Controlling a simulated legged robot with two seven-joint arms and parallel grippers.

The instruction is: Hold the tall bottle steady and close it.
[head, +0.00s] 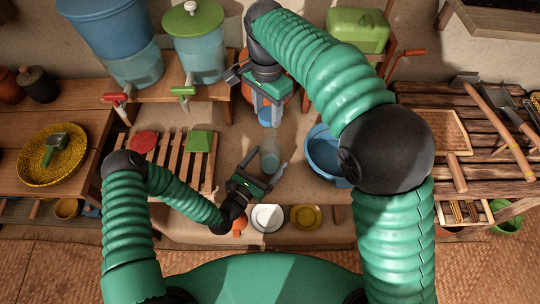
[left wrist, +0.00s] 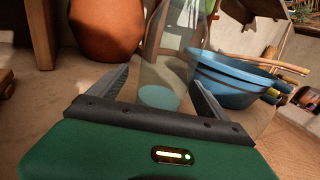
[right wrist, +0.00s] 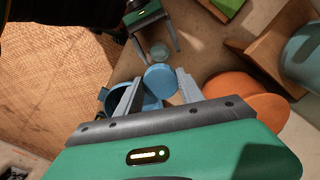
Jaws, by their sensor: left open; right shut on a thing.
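The tall clear bottle (head: 270,157) stands upright on the hearth floor, with a pale blue patch low inside it. My left gripper (head: 267,163) is open, with a finger on either side of the bottle; in the left wrist view the bottle (left wrist: 168,65) stands between its spread fingers. My right gripper (head: 266,117) is shut on a round blue lid (right wrist: 160,79) and holds it behind the bottle, apart from it. The lid also shows between the fingers in the head view (head: 265,112). The bottle (right wrist: 160,51) appears beyond the lid in the right wrist view.
A blue basin (head: 324,150) stands close right of the bottle. An orange pot (left wrist: 107,28) is behind. A slatted rack (head: 172,165) stands left.

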